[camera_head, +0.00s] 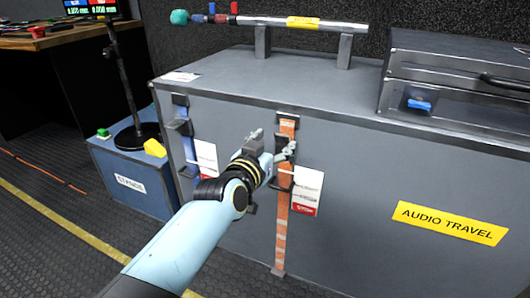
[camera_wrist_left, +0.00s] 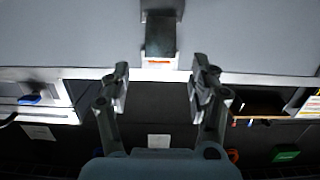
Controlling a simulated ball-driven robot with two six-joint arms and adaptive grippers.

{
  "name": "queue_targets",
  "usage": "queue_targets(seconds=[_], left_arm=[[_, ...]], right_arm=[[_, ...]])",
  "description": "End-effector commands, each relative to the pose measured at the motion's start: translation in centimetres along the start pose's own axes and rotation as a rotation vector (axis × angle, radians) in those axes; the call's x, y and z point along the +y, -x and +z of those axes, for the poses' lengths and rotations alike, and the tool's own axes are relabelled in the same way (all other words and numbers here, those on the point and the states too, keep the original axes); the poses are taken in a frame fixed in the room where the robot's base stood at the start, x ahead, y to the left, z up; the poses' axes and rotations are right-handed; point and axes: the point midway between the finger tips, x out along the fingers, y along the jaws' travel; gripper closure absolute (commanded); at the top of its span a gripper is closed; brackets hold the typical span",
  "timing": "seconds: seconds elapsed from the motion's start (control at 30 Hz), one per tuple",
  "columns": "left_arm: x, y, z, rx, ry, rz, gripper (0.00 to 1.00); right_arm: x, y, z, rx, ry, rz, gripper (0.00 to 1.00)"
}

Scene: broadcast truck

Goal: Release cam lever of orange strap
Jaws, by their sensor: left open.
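The orange strap (camera_head: 282,232) runs down the front of a grey case (camera_head: 345,215). A dark fitting sits at its top, and another dark piece, which looks like its buckle with the cam lever (camera_head: 285,180), sits lower, partly behind my gripper. My left gripper (camera_head: 272,144) is in front of the strap's upper part, fingers apart and empty. In the left wrist view, a dark block (camera_wrist_left: 160,35) with an orange sliver lies beyond the gap between the open fingers (camera_wrist_left: 160,78); I cannot tell which fitting it is. My right gripper is not in view.
A blue strap (camera_head: 188,147) is on the case's left part. White labels (camera_head: 306,190) flank the orange strap. A metal box with a blue latch (camera_head: 419,104) and a rail holding a tube (camera_head: 335,25) are on top. A blue box (camera_head: 125,183) with a stand is at left.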

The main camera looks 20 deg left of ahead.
Motion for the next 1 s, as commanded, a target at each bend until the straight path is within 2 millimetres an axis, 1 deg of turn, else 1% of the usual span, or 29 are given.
queue_targets(seconds=[0.03,0.1,0.2,0.3,0.47,0.83,0.93,0.97,1.0], left_arm=[[0.0,1.2,0.1,-0.001,0.002,-0.001,0.38],[0.0,2.6,0.0,0.000,0.002,0.000,0.38],[0.0,4.3,0.1,-0.001,0.001,0.000,0.38],[0.0,5.3,0.0,0.001,0.001,0.000,0.38],[0.0,5.9,-0.1,0.002,0.001,0.000,0.38],[0.0,5.8,-0.1,0.001,0.000,0.000,0.38],[-0.1,6.5,0.0,-0.011,-0.006,0.001,0.38],[-0.3,6.9,0.4,-0.025,-0.013,0.002,0.38],[-0.5,7.4,1.8,-0.058,-0.022,0.006,0.38]], right_arm=[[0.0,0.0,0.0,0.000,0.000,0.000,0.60],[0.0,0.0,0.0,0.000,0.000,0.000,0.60],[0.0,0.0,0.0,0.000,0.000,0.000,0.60],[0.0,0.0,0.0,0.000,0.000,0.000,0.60],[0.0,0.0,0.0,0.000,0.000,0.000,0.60],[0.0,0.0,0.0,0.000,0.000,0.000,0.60],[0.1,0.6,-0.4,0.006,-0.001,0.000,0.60],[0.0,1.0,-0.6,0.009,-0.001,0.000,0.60],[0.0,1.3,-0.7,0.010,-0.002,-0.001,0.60]])
